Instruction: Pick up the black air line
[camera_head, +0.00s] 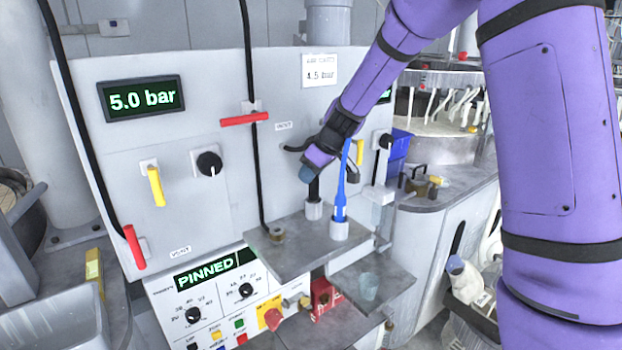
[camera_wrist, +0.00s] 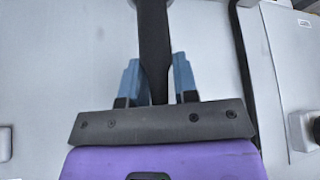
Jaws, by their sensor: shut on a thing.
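The black air line (camera_head: 314,189) stands upright in a pale round holder (camera_head: 313,211) on a small grey shelf, with its upper part hidden by my gripper. My gripper (camera_head: 306,174) reaches in from the upper right and is shut on the black air line. In the wrist view, the black line (camera_wrist: 153,45) runs between the two blue fingertips of my gripper (camera_wrist: 156,80). I cannot tell whether its lower end has lifted within the holder.
A blue line (camera_head: 341,185) stands in a second holder (camera_head: 339,230) close to the right of the black one. The grey shelf (camera_head: 290,250) is mostly bare. A panel behind carries a red handle (camera_head: 244,119), a yellow handle (camera_head: 156,187) and a black knob (camera_head: 209,163).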

